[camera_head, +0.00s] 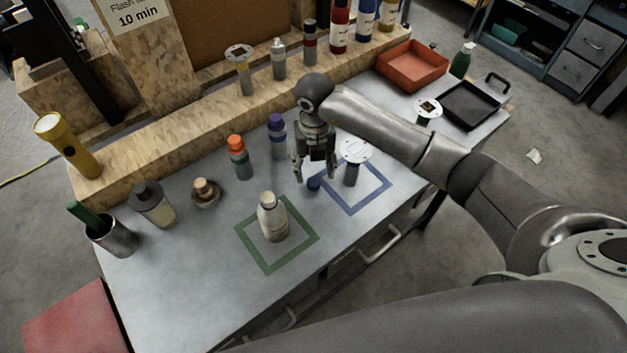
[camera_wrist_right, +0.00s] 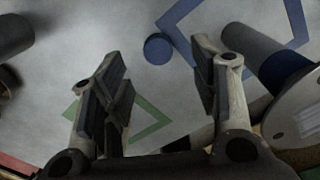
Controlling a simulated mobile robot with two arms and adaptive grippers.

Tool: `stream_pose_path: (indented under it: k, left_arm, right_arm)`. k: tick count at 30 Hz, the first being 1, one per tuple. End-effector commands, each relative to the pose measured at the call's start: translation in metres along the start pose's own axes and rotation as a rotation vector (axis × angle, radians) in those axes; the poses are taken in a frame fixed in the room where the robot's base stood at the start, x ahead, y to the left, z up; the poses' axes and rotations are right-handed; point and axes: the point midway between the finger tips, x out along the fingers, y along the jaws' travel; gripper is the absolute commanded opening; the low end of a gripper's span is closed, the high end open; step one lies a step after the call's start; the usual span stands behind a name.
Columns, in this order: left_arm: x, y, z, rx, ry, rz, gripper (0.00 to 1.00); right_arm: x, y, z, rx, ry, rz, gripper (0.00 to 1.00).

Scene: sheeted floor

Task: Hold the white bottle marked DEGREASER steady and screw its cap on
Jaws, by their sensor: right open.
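A white bottle (camera_head: 272,218) stands upright inside the green square outline (camera_head: 302,251) on the bench; its label is too small to read. A small dark blue cap (camera_head: 313,184) lies on the bench by the left corner of the blue square outline (camera_head: 384,189); it also shows in the right wrist view (camera_wrist_right: 158,48). My right gripper (camera_head: 315,172) points down above the cap, open and empty. In the wrist view its fingers (camera_wrist_right: 160,72) are spread, with the cap seen between and beyond the tips. My left gripper is out of view.
A post with a round white top (camera_head: 354,151) stands in the blue square, close beside the right gripper. Purple-capped (camera_head: 277,136) and orange-capped (camera_head: 239,158) bottles stand behind. A red tray (camera_head: 412,66) is at the back right. The bench's front left is clear.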

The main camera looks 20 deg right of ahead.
Motion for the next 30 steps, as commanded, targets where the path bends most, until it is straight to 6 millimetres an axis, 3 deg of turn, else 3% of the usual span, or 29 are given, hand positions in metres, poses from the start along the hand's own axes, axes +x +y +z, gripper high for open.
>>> stream_pose_path:
  k: [7, 12, 18, 30]
  left_arm:
    - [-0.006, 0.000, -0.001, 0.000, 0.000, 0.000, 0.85]
    - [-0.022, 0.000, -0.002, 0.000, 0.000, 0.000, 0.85]
    - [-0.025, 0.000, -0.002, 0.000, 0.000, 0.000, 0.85]
    - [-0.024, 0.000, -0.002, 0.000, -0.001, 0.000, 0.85]
  right_arm:
    - [0.004, 0.001, -0.002, 0.001, 0.004, 0.000, 0.55]
    - [0.026, 0.003, -0.004, 0.001, 0.006, 0.000, 0.55]
    - [0.049, 0.003, -0.003, 0.000, 0.001, 0.001, 0.55]
    - [0.052, 0.002, -0.002, 0.000, 0.000, 0.000, 0.53]
